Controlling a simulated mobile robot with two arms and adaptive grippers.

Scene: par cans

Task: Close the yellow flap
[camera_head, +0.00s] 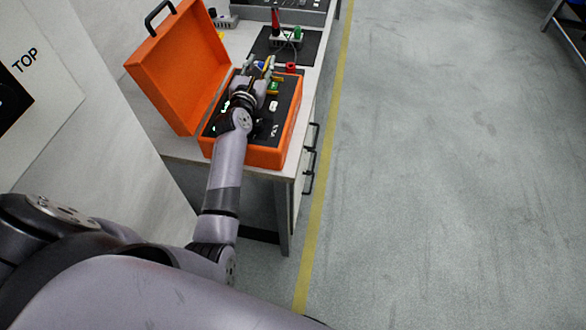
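An orange case (262,156) stands open on the bench, its lid (184,70) raised on the left. My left arm reaches over the case from below. My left gripper (259,67) is over the far part of the case's dark panel (285,100); its finger gap is too small to judge. A small yellow piece (272,93), possibly the yellow flap, shows beside a green part just right of the gripper. Its angle and any contact with the gripper cannot be made out. My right gripper is out of view.
Behind the case, a black mat (291,45) holds red and green items with a cable. A red part (291,67) sits near the case's far edge. Drawer handles (311,160) stick out of the bench side.

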